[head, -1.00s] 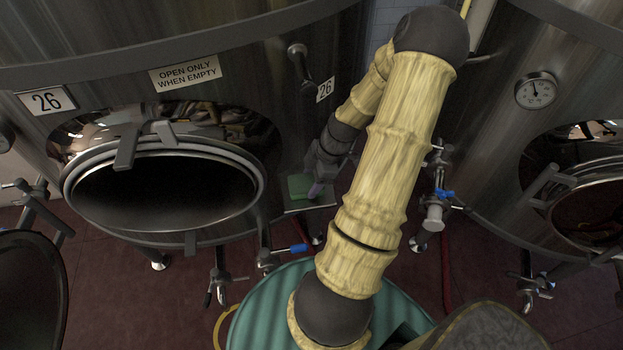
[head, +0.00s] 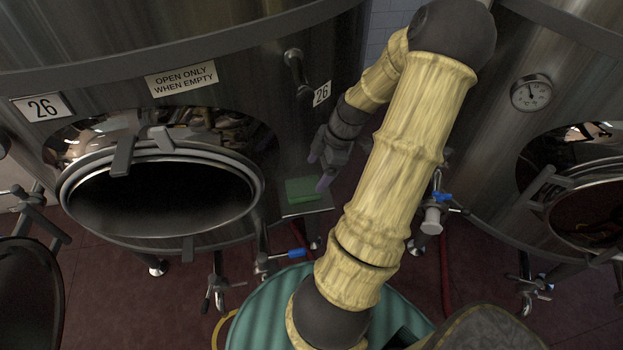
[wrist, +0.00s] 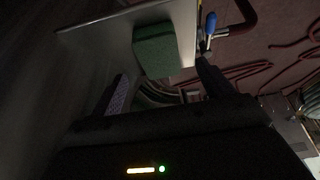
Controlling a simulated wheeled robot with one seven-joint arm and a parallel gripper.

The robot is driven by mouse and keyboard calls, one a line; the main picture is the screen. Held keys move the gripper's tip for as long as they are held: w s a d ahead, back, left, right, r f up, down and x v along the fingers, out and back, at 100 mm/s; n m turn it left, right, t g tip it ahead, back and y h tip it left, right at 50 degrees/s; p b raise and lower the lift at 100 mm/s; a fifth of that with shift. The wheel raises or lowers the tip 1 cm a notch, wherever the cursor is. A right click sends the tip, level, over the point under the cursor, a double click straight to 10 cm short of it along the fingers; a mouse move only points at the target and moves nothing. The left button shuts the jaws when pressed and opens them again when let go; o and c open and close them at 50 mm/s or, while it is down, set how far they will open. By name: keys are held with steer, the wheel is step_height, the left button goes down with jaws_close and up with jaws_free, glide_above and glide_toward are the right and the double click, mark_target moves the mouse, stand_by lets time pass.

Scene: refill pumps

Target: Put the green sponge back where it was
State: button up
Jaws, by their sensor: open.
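The green sponge (head: 302,190) lies on a small metal shelf (head: 310,210) on the side of the tank, right of the round open hatch. In the wrist view the sponge (wrist: 154,50) sits on the pale shelf (wrist: 98,22), just beyond my fingers. My gripper (head: 318,171) is open and empty, above and beside the sponge at its right. In the wrist view the two fingers of my gripper (wrist: 160,88) are spread wide, with a gap between them and the sponge. I cannot tell the exact height between them.
The tank's open hatch (head: 160,198) and its hatch handle (head: 125,155) stand to the left. Valves with blue handles (head: 297,253) hang below the shelf. A second tank (head: 540,90) with a gauge stands at the right. Red hoses (wrist: 265,72) lie on the floor.

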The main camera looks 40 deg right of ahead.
steer(key=v, duration=0.5)
steer(key=shift+d+r, duration=0.1)
steer(key=shift+r, duration=0.15)
